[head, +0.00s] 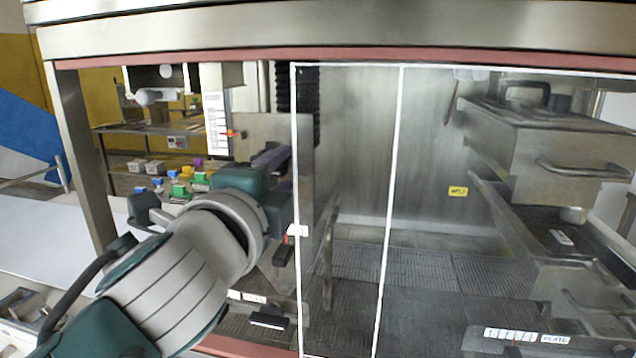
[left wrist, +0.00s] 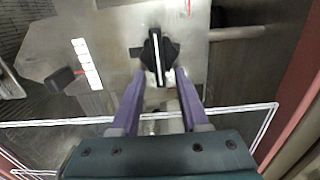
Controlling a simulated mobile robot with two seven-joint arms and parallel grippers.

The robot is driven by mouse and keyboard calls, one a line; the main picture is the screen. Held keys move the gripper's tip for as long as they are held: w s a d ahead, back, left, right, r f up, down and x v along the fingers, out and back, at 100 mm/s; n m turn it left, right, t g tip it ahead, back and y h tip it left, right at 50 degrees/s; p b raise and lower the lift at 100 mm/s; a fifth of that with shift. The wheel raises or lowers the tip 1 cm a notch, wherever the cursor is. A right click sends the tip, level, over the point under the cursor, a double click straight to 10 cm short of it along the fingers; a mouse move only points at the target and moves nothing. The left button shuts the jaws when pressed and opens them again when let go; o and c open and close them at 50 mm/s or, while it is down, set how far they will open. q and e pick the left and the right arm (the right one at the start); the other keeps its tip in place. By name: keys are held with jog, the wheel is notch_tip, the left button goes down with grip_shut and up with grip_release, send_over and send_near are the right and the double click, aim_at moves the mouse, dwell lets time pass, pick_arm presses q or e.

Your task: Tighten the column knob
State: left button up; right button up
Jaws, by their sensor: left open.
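A black knob (left wrist: 156,55) with a white stripe sits on a bare metal plate in the left wrist view. Its stripe points roughly up and down in that view. My left gripper (left wrist: 160,76) is open, its two purple fingers pointing at the knob, one tip on each side of its lower end. I cannot tell whether they touch it. In the head view my left gripper (head: 272,157) is in front of the metal plate (head: 262,126), and the knob is hidden there. A white scale (head: 216,122) with an orange pointer (head: 234,133) stands beside the plate. My right gripper is not in view.
A white-edged clear panel (head: 345,200) stands just right of my left gripper. A dark handle with a red end (left wrist: 62,80) lies beside white labels on the plate. A steel tank (head: 550,140) stands right; small coloured items (head: 178,186) sit behind my arm.

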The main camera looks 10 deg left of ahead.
pick_arm(q)
jog(key=s, duration=0.9)
jog(key=shift+s+a, duration=0.15)
jog(key=shift+a, duration=0.05)
jog(key=s+a+f+n+g+y, duration=0.3)
jog(key=s+a+f+n+g, duration=0.5)
jog(key=s+f+n, duration=0.35)
jog(key=s+d+f+n+g+h, duration=0.1)
jog(key=s+f+n+g, duration=0.15)
jog(key=s, duration=0.35)
jog(key=s+d+f+n+g+h, duration=0.1)
jog(key=s+d+n+g+h, duration=0.2)
jog(key=s, duration=0.4)
notch_tip(320, 180, up, 32)
jog(key=w+a+y+p, duration=0.1)
jog(key=p, duration=3.1)
jog(key=shift+a+r+g, duration=0.2)
jog(key=shift+a+g, duration=0.05)
jog(key=shift+g, duration=0.2)
jog(key=shift+f, duration=0.1)
